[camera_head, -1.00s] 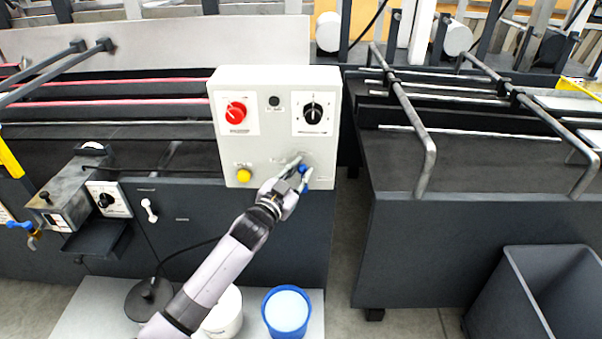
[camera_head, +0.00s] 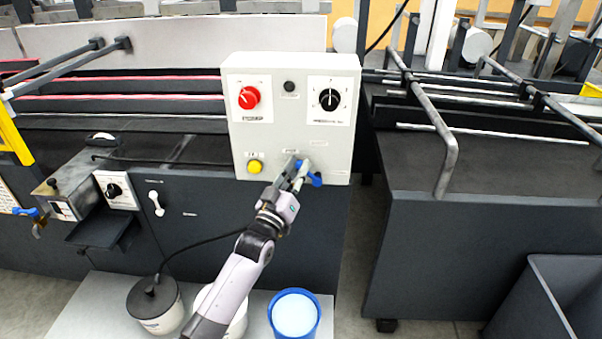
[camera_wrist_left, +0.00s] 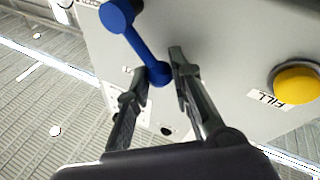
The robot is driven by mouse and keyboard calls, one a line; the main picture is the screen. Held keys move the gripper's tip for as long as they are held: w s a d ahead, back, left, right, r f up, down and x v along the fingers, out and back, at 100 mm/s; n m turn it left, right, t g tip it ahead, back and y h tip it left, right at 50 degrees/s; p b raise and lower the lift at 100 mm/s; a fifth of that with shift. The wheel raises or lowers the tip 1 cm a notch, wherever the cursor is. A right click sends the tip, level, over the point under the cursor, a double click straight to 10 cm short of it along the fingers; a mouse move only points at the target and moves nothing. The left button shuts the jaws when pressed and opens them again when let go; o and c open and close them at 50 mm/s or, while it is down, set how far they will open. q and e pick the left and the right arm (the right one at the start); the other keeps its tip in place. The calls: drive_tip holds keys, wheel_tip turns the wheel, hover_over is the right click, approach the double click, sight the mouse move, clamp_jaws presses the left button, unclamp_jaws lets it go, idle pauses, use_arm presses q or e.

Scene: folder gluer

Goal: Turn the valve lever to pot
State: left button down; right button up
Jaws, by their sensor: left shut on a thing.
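The blue valve lever (camera_head: 316,180) is on the lower right of the light grey control panel (camera_head: 270,140). One end shows between my left gripper's fingers, and its rounded end sticks out to the lower right in the head view. In the wrist view the lever (camera_wrist_left: 140,45) runs from a knob at the upper left down to a round end between the fingertips. My left gripper (camera_head: 294,170) is shut on the lever, and it also shows in the wrist view (camera_wrist_left: 157,78). Labels near the lever are too small to read. My right gripper is not in view.
A yellow button (camera_head: 254,167), labelled FILL in the wrist view, sits left of the lever. A red knob (camera_head: 249,97) and a black dial (camera_head: 329,99) are above. A blue-rimmed pot (camera_head: 294,314) and a lidded pot (camera_head: 152,304) stand below. A gap separates the machine sections at right.

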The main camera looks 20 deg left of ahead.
use_arm(q)
drive_tip(key=shift+a+f+n, duration=0.15)
drive_tip(key=shift+f+n, duration=0.05)
drive_tip(key=shift+n, duration=0.3)
drive_tip(key=c, duration=1.7)
unclamp_jaws()
drive_tip(key=v, duration=1.2)
drive_tip(key=shift+f, duration=0.1)
